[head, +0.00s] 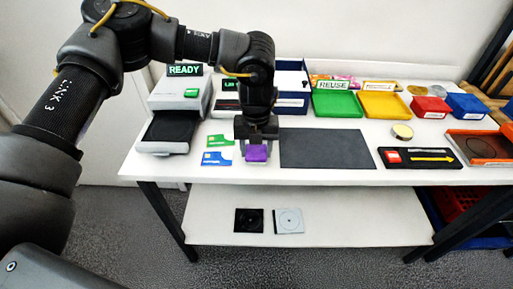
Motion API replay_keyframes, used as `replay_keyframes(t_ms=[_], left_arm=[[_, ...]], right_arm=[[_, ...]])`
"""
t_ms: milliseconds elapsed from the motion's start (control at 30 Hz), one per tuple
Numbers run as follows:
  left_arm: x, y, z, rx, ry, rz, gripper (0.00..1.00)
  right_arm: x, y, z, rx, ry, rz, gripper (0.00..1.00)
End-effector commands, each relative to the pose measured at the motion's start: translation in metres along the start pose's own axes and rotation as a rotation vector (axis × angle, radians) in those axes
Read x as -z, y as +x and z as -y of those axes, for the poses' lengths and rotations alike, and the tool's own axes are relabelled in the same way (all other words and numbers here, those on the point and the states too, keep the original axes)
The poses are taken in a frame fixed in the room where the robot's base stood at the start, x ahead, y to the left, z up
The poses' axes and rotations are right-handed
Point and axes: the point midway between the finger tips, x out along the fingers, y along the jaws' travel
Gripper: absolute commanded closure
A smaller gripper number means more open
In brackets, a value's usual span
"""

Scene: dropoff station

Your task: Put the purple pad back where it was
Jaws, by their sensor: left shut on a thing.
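The purple pad (257,153) shows between the fingertips of my left gripper (257,147). The gripper points down and is shut on the pad, near the front part of the white table. The pad is just left of the dark grey mat (325,149) and right of two small cards. I cannot tell whether the pad touches the table top. Part of the pad is hidden by the fingers. My right gripper is not in view.
A green card (219,140) and a blue card (216,158) lie left of the gripper. A READY device (180,92) stands at the back left. Green (337,105) and yellow (385,105) trays stand behind the mat. A black tray (420,158) lies right of it.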

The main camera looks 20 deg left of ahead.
Motion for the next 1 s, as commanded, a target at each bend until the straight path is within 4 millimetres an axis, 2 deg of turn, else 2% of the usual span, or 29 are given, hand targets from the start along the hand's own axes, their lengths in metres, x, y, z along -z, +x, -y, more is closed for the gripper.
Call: replay_keyframes(t_ms=[33, 67, 233, 467, 633, 767, 1000], left_arm=[[0.000, 0.003, 0.000, 0.000, 0.000, -0.001, 0.75], [0.000, 0.003, 0.000, 0.000, 0.000, -0.001, 0.45], [0.000, 0.002, 0.000, 0.000, 0.000, -0.001, 0.25], [0.000, 0.002, 0.000, 0.000, 0.000, -0.001, 0.25], [-0.001, -0.009, 0.000, 0.002, 0.000, 0.001, 0.25], [-0.001, -0.031, 0.001, 0.003, 0.001, 0.003, 0.25], [-0.001, -0.083, 0.001, 0.002, 0.000, 0.003, 0.25]], right_arm=[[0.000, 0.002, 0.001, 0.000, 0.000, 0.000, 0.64], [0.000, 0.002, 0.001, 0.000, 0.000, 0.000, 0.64], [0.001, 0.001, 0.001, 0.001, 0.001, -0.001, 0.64], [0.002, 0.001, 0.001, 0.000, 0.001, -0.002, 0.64], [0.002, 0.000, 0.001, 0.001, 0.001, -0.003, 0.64], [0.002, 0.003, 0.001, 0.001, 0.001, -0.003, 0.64], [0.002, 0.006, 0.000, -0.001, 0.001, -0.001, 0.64]])
